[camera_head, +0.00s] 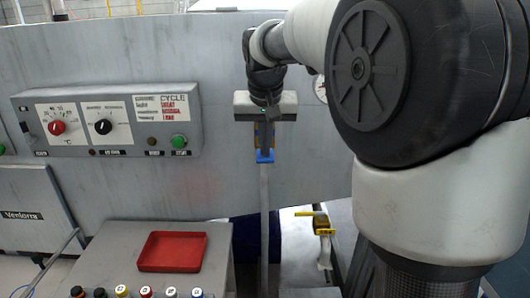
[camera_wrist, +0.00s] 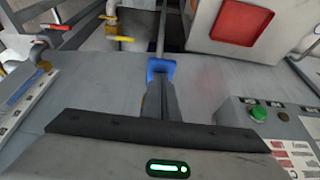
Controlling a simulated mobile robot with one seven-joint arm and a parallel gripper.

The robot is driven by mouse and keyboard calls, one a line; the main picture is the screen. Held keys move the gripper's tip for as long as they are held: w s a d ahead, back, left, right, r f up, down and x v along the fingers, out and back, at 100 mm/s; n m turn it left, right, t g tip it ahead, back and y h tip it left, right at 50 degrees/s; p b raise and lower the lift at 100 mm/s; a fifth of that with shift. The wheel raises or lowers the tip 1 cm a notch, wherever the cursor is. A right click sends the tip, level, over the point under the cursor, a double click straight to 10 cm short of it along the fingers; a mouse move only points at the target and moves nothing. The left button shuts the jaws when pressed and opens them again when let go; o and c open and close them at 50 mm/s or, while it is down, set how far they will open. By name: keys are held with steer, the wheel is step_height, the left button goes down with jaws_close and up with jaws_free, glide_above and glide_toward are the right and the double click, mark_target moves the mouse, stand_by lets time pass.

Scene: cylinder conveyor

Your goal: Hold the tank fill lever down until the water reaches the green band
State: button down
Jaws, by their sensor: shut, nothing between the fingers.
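My gripper (camera_head: 264,150) is shut with nothing between its fingers and points down in front of the grey tank wall. In the wrist view the closed fingers (camera_wrist: 161,84) reach to a blue piece (camera_wrist: 160,68) at the top of a thin grey vertical pipe (camera_wrist: 161,30). The blue piece (camera_head: 265,157) shows just below the fingers in the head view; I cannot tell whether they touch it or whether it is the fill lever. A yellow handle (camera_head: 308,213) sits on pipework to the lower right. No water level or green band is visible.
A control panel (camera_head: 107,122) with red and black knobs and a green button (camera_head: 179,141) is on the left. A red tray (camera_head: 172,251) lies on a grey cabinet, with several small colored-top items in front. A round gauge (camera_head: 320,89) is partly hidden behind my arm.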

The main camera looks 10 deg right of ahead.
mark_target(265, 160)
steer(key=shift+s+a+f+t+h+b, duration=0.2)
steer(key=shift+f+t+b, duration=0.6)
steer(key=shift+b, duration=1.4)
steer(key=shift+s+d+f+t+h+b, duration=0.1)
steer(key=shift+s+f+t+b, duration=0.3)
steer(key=shift+f+b, duration=1.2)
steer(key=t+b, duration=0.1)
steer(key=b, duration=0.2)
steer(key=shift+w+r, duration=0.1)
steer(key=shift+r, duration=0.3)
steer(key=shift+b, duration=0.45)
steer(key=shift+f, duration=0.1)
stand_by(3.0)
